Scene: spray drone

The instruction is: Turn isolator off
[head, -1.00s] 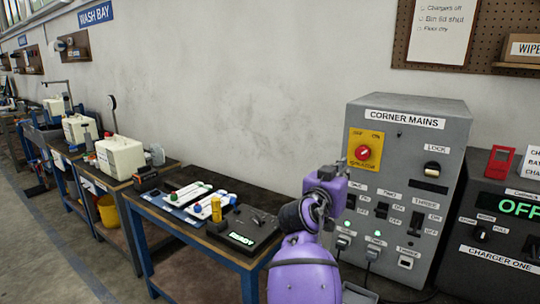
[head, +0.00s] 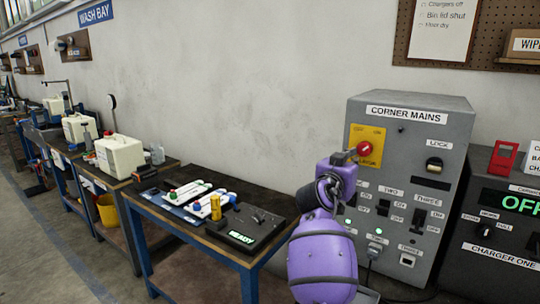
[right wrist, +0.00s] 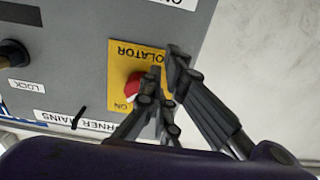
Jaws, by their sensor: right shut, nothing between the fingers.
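The isolator is a red round knob (head: 364,149) on a yellow plate (head: 376,133), on the front of the grey "CORNER MAINS" cabinet (head: 387,112). My right gripper (head: 347,158) is shut and empty, at the lower left of the knob and partly over the plate. In the right wrist view the fingers (right wrist: 167,66) lie over the yellow plate (right wrist: 121,58), beside the red knob (right wrist: 131,86), and hide part of it. I cannot tell whether they touch it. The knob's pointer position is not clear. My left gripper is not in view.
A charger box (head: 490,262) showing "OFF" stands at right. A bench (head: 207,240) with bottles and a "READY" pad (head: 243,228) stands at left.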

